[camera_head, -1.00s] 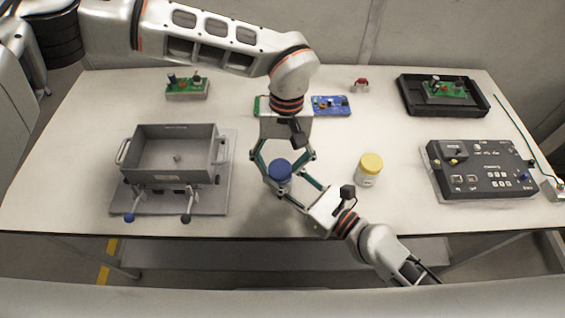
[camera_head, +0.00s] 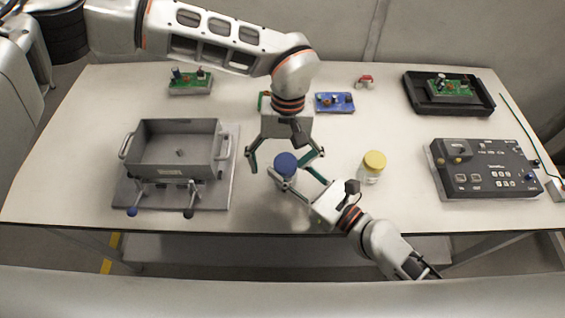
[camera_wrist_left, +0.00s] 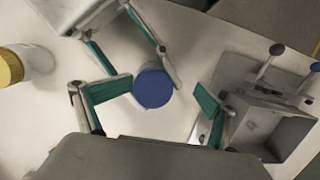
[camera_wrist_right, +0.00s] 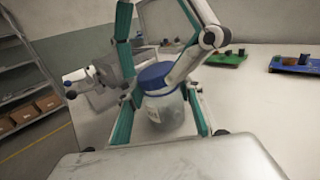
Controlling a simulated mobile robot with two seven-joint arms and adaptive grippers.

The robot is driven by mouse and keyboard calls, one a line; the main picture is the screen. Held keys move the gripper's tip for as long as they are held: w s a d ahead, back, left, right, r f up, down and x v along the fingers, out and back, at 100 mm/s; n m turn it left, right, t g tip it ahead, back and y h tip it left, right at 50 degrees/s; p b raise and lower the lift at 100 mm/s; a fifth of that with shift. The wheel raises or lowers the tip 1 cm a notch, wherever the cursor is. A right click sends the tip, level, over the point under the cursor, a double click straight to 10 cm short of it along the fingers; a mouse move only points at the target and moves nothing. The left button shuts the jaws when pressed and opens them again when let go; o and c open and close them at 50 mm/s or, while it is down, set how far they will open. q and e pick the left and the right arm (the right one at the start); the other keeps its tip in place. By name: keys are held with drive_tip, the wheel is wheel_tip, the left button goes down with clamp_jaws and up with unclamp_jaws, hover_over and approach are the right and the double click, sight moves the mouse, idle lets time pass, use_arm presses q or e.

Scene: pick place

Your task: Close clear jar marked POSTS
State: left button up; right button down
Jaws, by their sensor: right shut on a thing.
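A clear jar with a blue lid (camera_head: 286,162) stands upright near the table's front middle; its label is too small to read. The lid sits on top of the jar. My right gripper (camera_head: 288,180) is shut on the jar body from the front right, and the right wrist view shows the jar (camera_wrist_right: 166,113) between its green pads. My left gripper (camera_head: 284,152) points down over the lid with its fingers spread. In the left wrist view the lid (camera_wrist_left: 153,88) lies between those fingers without touching them. A second clear jar with a yellow lid (camera_head: 374,162) stands to the right.
A grey bin (camera_head: 172,150) on a fixture plate stands left. A black control box (camera_head: 485,168) is on the right. Circuit boards (camera_head: 334,102) and a black tray (camera_head: 448,95) lie along the back. The table's front edge is close below the jars.

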use_arm(q)
drive_tip(key=shift+d+r, duration=0.1)
drive_tip(key=shift+r, duration=0.05)
use_arm(e)
drive_tip(key=shift+s+a, duration=0.15)
use_arm(q)
drive_tip(key=shift+w+d+r, duration=0.1)
drive_tip(key=shift+w+r, duration=0.1)
drive_tip(key=shift+r, duration=0.8)
drive_tip(key=shift+w+r, duration=0.2)
drive_tip(key=shift+r, duration=0.75)
drive_tip(key=shift+c, duration=0.5)
drive_tip(key=c, duration=2)
drive_tip(key=shift+s+f, duration=0.1)
drive_tip(key=shift+f, duration=0.3)
drive_tip(key=shift+r, duration=0.1)
